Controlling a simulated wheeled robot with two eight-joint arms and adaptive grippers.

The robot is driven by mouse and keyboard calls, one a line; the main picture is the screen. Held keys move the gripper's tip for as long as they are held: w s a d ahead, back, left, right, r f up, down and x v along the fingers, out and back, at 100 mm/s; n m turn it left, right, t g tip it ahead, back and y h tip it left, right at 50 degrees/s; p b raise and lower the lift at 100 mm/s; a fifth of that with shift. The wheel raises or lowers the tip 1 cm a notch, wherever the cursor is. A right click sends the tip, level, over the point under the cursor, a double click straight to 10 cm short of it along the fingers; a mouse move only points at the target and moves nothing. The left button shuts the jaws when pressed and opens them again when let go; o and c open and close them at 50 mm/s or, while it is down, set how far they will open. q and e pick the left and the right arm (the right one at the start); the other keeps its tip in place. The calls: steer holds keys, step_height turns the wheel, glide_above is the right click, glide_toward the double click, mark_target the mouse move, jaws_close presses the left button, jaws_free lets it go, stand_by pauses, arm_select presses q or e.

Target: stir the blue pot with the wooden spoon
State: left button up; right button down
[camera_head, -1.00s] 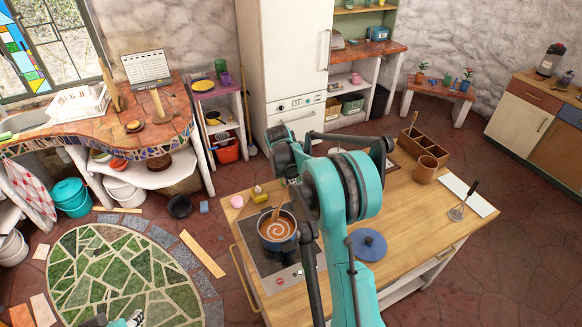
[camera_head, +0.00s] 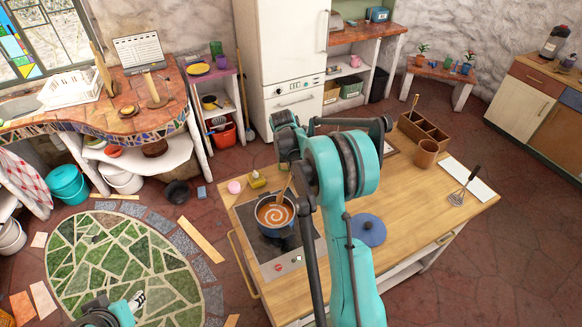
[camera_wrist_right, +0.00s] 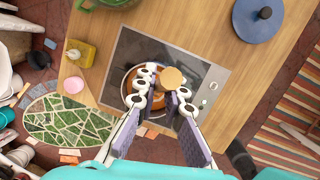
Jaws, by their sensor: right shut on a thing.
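The blue pot (camera_head: 273,232) stands on the dark hob of the island counter. It holds orange-brown liquid with a pale swirl. The wooden spoon (camera_head: 287,184) leans up out of the pot at its back right. In the right wrist view, my right gripper (camera_wrist_right: 168,84) is over the pot, shut on the spoon; the round end of its handle (camera_wrist_right: 173,77) shows between the fingers. The spoon's lower end is hidden.
A blue lid (camera_head: 367,231) lies on the counter right of the hob (camera_head: 292,262). A pink item (camera_head: 234,187) and a yellow item (camera_head: 257,180) stand behind the pot. A wooden caddy (camera_head: 424,130), brown mug (camera_head: 426,153) and whisk (camera_head: 464,187) are further right.

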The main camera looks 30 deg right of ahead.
step_height(320, 180, down, 10)
steer(key=a+b, duration=0.2)
steer(key=b, duration=0.6)
steer(key=shift+a, duration=0.15)
